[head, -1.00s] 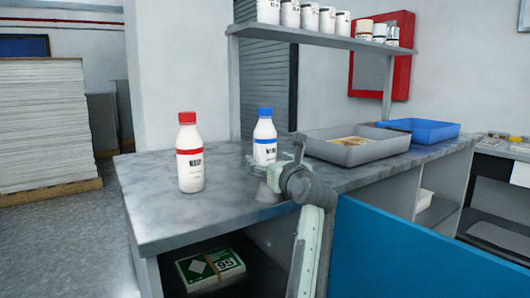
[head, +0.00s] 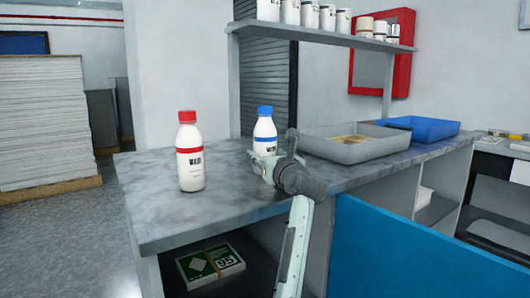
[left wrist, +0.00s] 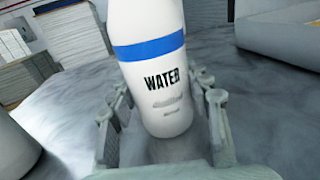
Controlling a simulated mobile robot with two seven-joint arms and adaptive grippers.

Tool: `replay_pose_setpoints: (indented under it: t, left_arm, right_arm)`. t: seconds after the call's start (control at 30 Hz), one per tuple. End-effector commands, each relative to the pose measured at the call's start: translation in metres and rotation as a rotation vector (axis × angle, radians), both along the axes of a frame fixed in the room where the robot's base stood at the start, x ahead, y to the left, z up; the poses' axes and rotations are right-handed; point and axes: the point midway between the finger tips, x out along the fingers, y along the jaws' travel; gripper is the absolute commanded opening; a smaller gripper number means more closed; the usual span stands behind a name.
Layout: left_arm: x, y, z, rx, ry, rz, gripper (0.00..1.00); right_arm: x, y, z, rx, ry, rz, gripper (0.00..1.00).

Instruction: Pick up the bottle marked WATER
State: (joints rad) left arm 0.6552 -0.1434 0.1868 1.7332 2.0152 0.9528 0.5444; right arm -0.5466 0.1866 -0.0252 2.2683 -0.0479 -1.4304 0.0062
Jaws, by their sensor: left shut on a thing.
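The WATER bottle (head: 265,131) is white with a blue cap and blue band, and is at the middle of the worktop. In the left wrist view its label (left wrist: 166,80) reads WATER, and its cap is out of frame. My left gripper (head: 264,165) is shut on the bottle's lower part, with a finger on each side. In the head view the gripper hides the bottle's base, so I cannot tell whether it touches the worktop. My right gripper is not in view.
A white bottle with a red cap (head: 190,152) stands to the left on the marbled worktop (head: 165,222). A grey tray (head: 350,151) and a blue tray (head: 432,130) lie to the right. A shelf (head: 320,37) with several containers hangs above the back.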

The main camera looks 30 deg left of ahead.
Motion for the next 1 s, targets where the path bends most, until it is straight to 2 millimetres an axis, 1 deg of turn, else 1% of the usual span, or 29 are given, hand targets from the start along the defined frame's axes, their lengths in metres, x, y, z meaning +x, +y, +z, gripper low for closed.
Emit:
replay_pose_setpoints:
  t: [0.03, 0.07, 0.27, 0.37, 0.47, 0.7, 0.8, 0.87, 0.97, 1.0]
  left_arm:
    - [0.0, 0.0, 0.0, 0.0, 0.0, 0.0, 0.04]
    - [0.0, 0.0, 0.0, 0.0, 0.0, 0.0, 0.01]
    - [0.0, 0.0, 0.002, 0.003, -0.003, -0.001, 0.01]
    - [0.0, 0.0, 0.009, 0.002, -0.005, 0.0, 0.01]
    - [0.0, -0.001, 0.023, 0.001, -0.008, -0.001, 0.01]
    - [0.0, -0.001, 0.071, 0.001, -0.008, -0.001, 0.01]
    - [0.0, 0.0, 0.087, 0.002, -0.007, -0.001, 0.01]
    - [0.0, -0.002, 0.093, 0.002, -0.006, -0.005, 0.01]
    - [-0.002, -0.013, 0.103, 0.003, -0.009, -0.035, 0.01]
    - [-0.002, -0.021, 0.105, 0.004, -0.008, -0.058, 0.01]
  right_arm:
    - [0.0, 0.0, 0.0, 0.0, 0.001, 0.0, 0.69]
    - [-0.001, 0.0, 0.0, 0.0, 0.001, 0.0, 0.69]
    - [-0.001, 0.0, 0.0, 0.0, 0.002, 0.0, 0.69]
    - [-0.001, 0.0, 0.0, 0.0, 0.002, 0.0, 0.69]
    - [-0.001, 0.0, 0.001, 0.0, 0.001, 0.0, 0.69]
    - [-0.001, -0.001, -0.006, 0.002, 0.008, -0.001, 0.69]
    - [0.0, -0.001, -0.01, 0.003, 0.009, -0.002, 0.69]
    - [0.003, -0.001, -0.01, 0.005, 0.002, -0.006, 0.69]
    - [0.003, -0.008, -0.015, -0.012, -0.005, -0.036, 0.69]
    - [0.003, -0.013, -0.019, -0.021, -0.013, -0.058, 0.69]
